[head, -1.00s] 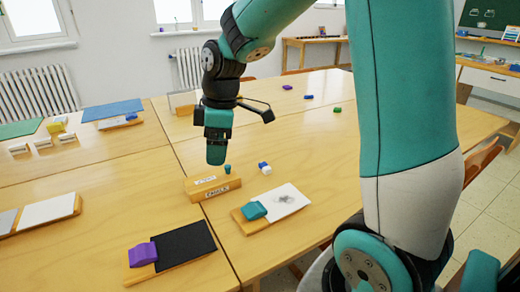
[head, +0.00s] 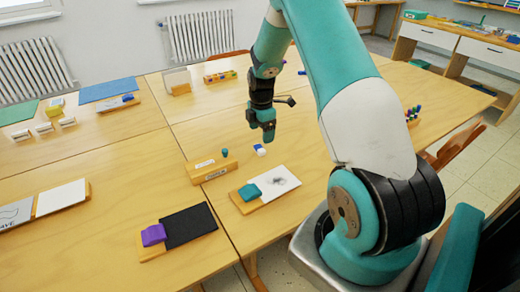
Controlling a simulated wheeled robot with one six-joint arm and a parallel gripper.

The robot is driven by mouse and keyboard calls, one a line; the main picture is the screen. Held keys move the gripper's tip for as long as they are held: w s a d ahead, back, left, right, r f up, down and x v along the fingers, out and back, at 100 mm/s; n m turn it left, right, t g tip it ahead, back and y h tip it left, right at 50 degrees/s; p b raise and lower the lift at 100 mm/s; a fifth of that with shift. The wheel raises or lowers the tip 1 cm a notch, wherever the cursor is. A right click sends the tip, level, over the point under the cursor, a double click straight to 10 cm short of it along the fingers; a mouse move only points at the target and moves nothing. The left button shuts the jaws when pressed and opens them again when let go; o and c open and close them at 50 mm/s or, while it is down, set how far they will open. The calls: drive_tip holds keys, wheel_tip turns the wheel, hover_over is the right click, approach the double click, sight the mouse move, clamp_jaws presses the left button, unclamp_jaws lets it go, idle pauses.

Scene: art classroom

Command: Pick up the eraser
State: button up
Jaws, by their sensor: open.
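A small white and blue block (head: 260,150) that looks like an eraser lies on the table, beside a wooden chalk holder (head: 212,170). A teal block (head: 249,192), also eraser-like, rests on a wooden board with a smudged white sheet (head: 279,181). A purple block (head: 153,235) rests on a board with a black panel (head: 190,226). My gripper (head: 267,133) is open and empty, pointing down. In the picture it is just above and right of the white and blue block; its height above the table is hard to tell.
White boards (head: 61,197) lie at left. Blue (head: 108,88) and green sheets lie farther back. A wooden holder with coloured pieces (head: 220,77) stands at the back.

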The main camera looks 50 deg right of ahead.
sight(261, 147)
drive_tip(key=shift+s+a+f+p, duration=0.1)
drive_tip(key=shift+a+f+p, duration=0.1)
drive_tip(key=shift+f, duration=1.35)
drive_tip(key=shift+s+a+f+p, duration=0.1)
drive_tip(key=shift+f+p, duration=0.1)
drive_tip(key=shift+f, duration=1.3)
drive_tip(key=c, duration=1)
wheel_tip(261, 147, up, 20)
drive_tip(key=shift+b, duration=0.3)
drive_tip(key=shift+o, duration=0.3)
